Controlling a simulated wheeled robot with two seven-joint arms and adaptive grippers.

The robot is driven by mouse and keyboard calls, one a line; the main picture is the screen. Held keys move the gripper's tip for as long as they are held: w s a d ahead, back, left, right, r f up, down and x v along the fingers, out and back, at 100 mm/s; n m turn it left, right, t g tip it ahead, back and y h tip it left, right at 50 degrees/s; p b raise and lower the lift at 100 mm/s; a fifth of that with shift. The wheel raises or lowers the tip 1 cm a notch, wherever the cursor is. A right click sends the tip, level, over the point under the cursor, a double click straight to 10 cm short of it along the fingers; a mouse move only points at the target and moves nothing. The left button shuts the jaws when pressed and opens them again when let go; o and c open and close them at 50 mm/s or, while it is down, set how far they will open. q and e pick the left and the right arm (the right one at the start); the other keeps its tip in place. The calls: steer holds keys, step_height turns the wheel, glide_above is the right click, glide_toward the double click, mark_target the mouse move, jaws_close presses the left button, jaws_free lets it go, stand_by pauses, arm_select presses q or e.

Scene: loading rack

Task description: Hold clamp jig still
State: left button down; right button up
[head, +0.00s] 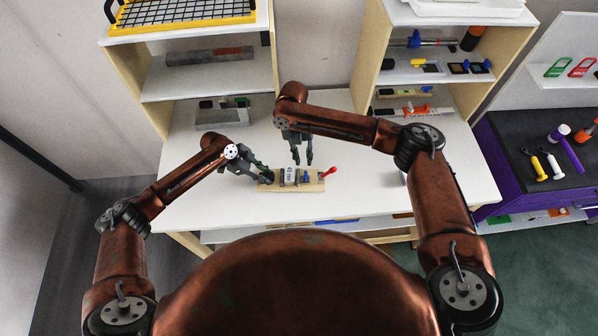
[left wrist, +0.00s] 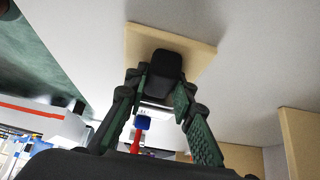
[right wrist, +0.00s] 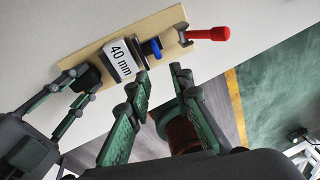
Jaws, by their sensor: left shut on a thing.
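The clamp jig (head: 316,187) lies on the white table, a light wooden board carrying a "40 mm" label block (right wrist: 121,56), a blue part (right wrist: 152,48) and a red-handled clamp (right wrist: 207,34). A black block stands at the board's left end. My left gripper (head: 266,178) is shut on that black block, its fingers on either side. In the left wrist view the black block (left wrist: 167,66) sits between the fingers, with the board behind it. My right gripper (head: 302,162) is open and empty, above the jig; its fingertips (right wrist: 160,78) show near the blue part.
Shelves (head: 205,82) stand behind the table, with a grey bar and a yellow-framed tray. More shelves at the right hold tools and small parts. A purple cabinet (head: 490,157) with tools stands further right. The table around the jig is mostly clear.

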steer(key=shift+s+a+f, duration=0.1)
steer(key=shift+s+f, duration=0.15)
steer(key=shift+f, duration=1.5)
steer(key=shift+s+f, duration=0.2)
steer(key=shift+f, duration=1.5)
jaws_close()
steer(key=shift+a, duration=0.2)
steer(key=shift+a+f, duration=0.15)
steer(key=shift+a, duration=0.1)
